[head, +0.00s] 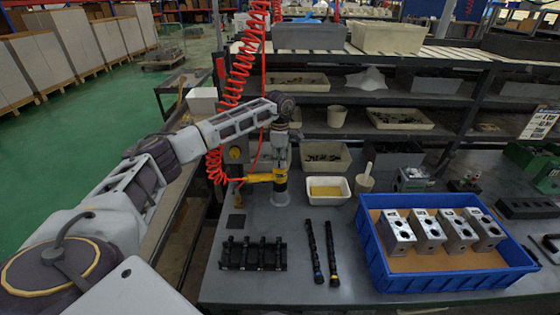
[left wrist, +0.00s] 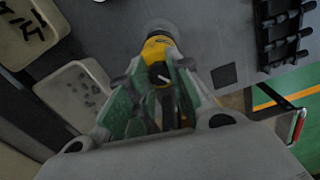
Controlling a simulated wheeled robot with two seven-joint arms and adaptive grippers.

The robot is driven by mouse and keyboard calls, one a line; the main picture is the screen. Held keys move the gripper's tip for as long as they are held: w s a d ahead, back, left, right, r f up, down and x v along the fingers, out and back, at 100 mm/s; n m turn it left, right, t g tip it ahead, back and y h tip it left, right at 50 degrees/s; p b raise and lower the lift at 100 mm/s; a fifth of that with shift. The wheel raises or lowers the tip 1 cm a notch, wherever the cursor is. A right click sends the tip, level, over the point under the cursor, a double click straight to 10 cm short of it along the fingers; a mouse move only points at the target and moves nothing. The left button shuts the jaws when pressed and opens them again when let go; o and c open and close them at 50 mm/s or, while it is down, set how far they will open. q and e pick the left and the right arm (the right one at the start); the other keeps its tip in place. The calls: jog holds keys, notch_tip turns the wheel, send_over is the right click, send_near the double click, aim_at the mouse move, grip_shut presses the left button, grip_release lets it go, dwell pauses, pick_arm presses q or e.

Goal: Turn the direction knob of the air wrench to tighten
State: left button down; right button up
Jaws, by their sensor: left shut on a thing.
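The yellow air wrench (head: 261,178) is at the back left of the grey table, below my left gripper (head: 281,160). In the left wrist view, the yellow wrench body (left wrist: 155,50) lies between the green fingers of my left gripper (left wrist: 156,80). The dark direction knob (left wrist: 160,73) shows there, with a white mark slanting across it. My left gripper is shut on the air wrench around its knob end; the exact contact is partly hidden. My right gripper is not in view.
A red coiled hose (head: 240,75) hangs beside my left arm. A white bin (head: 328,190) stands right of the wrench. A black rack (head: 253,253), two dark rods (head: 322,252) and a blue tray (head: 376,258) with metal blocks are nearer. Shelves are behind.

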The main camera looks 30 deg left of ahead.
pick_arm(q)
jog(key=shift+m, duration=1.1)
jog(key=c, duration=1.3)
grip_release()
jog(key=shift+o, duration=0.2)
notch_tip(320, 180, up, 12)
